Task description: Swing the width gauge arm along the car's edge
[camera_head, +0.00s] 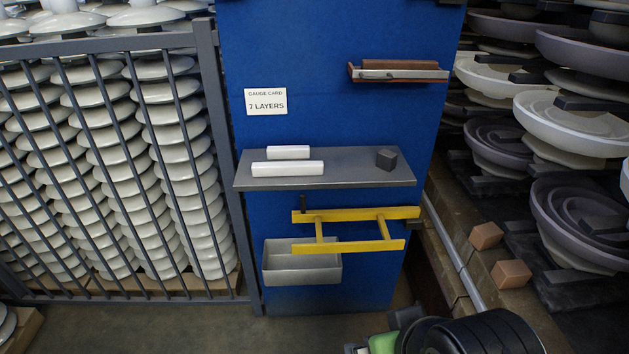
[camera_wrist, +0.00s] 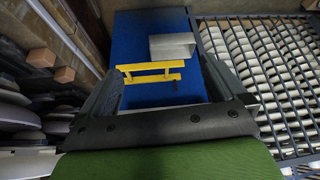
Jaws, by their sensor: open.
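The yellow width gauge arm (camera_head: 355,214) is a frame of two long bars joined by two short cross pieces. It lies along the front of the blue panel (camera_head: 320,110), below the grey shelf, and its right end reaches the panel's right edge. The wrist view also shows the yellow arm (camera_wrist: 150,66), beyond my fingers. The car's edge (camera_head: 455,250) runs along the right, with stacked insulators above it. My gripper (camera_wrist: 165,85) is open and empty, with the yellow arm seen between its fingers. Any contact is not visible. In the head view my wrist is at the bottom right.
A grey shelf (camera_head: 340,178) holds white bars (camera_head: 287,168) and a dark block (camera_head: 386,159). A grey bin (camera_head: 300,270) hangs under the yellow arm. A barred fence (camera_head: 120,150) stands left. Two tan blocks (camera_head: 486,236) lie on the car. The floor before the panel is clear.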

